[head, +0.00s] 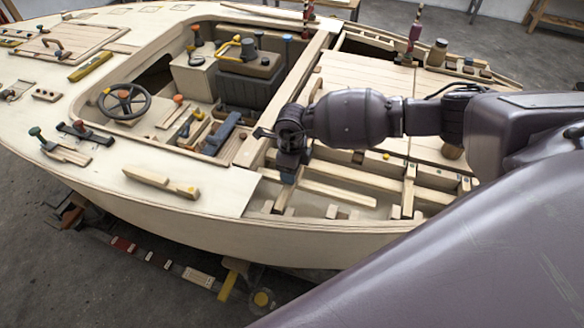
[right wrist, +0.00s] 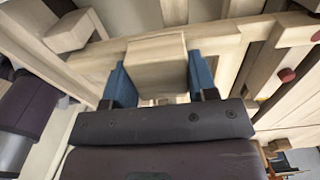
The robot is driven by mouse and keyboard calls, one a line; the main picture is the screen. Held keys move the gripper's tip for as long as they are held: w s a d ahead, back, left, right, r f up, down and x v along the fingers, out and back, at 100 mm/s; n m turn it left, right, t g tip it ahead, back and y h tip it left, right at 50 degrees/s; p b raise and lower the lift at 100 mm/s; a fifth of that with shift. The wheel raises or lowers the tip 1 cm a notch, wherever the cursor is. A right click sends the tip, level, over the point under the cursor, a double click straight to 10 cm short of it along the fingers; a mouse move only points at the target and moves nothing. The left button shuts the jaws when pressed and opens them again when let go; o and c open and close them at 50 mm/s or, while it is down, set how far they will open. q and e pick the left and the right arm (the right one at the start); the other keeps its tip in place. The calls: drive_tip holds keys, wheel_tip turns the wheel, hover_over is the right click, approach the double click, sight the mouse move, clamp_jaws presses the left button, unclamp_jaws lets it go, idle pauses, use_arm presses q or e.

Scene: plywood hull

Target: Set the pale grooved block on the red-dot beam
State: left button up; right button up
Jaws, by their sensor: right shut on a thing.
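My right gripper (right wrist: 158,68) is shut on the pale block (right wrist: 156,58), with one blue finger on each side of it. The block's groove is not visible from here. A pale beam runs behind the block in the right wrist view; I cannot tell whether the block touches it. Red dots mark pale wood (right wrist: 279,64) to the right of the block, apart from it. In the head view my right gripper (head: 287,176) points down over the open framed bay of the hull, and the block is not clearly visible there. My left gripper is not in view.
Crossing beams (head: 335,190) and ribs surround the right gripper closely in the bay. A pale deck panel (head: 225,185) lies left of it. A steering wheel (head: 124,101) and loose wooden pieces (head: 160,184) sit farther left. Planked flooring (head: 350,85) lies behind my right arm.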

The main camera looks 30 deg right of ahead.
drive_tip(key=shift+f, duration=0.1)
drive_tip(key=shift+f, duration=0.2)
drive_tip(key=shift+f, duration=0.1)
drive_tip(key=o, duration=1)
wheel_tip(320, 180, up, 11)
drive_tip(key=shift+f, duration=0.1)
idle(0.5)
